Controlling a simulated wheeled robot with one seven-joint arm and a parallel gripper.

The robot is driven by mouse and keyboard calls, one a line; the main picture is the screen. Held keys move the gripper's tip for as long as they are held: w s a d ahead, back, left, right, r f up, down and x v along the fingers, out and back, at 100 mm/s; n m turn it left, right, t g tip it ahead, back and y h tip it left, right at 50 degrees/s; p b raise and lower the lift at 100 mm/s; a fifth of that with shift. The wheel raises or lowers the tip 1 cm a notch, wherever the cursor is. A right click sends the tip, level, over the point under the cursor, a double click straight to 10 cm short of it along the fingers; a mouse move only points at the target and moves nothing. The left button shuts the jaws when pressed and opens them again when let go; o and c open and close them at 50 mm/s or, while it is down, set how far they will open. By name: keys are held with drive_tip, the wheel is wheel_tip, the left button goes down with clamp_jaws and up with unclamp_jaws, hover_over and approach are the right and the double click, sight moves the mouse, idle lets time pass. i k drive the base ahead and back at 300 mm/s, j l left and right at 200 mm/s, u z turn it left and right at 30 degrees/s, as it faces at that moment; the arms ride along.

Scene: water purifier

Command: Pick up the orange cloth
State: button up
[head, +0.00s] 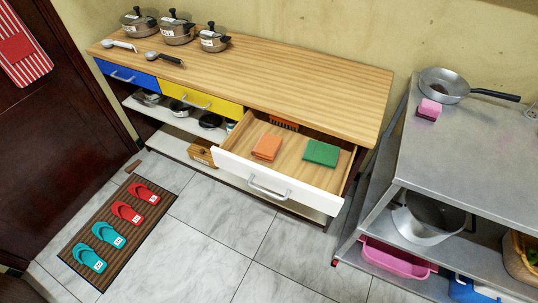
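The orange cloth (266,147) is a small folded square lying in the left part of an open white-fronted drawer (270,187). A green folded cloth (321,152) lies to its right in the same drawer, apart from it. A brush-like orange-brown thing (284,123) shows at the back of the drawer, partly hidden under the countertop. My gripper is not in view.
The wooden counter (300,80) holds several pots and two ladles at its left end. A metal shelf table (470,150) with a pan (445,85) and pink sponge (429,109) stands at right. Slippers lie on a mat (118,225). Tiled floor before the drawer is clear.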

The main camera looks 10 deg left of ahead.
sight(267, 149)
drive_tip(key=u, duration=3.75)
drive_tip(key=z, duration=3.25)
drive_tip(key=i+l+u, duration=0.3)
drive_tip(key=i+u, duration=0.2)
drive_tip(key=i+l+u, duration=0.5)
drive_tip(key=k, duration=0.1)
